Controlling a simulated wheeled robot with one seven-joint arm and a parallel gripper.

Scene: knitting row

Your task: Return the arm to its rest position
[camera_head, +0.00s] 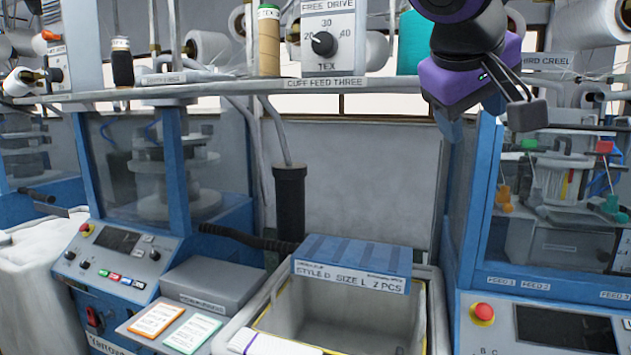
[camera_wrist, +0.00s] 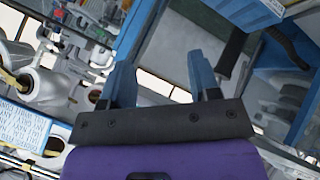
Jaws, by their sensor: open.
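My arm reaches into the top right of the head view, with its purple and black wrist in front of the upper shelf and the right machine. My gripper (camera_head: 520,108) hangs there in the air, and only part of its fingers shows. In the wrist view my gripper (camera_wrist: 162,80) has its two blue fingers well apart, with nothing between them. The gripper is open and empty and appears to touch nothing.
A shelf (camera_head: 300,83) carries spools and a dial box (camera_head: 327,45).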

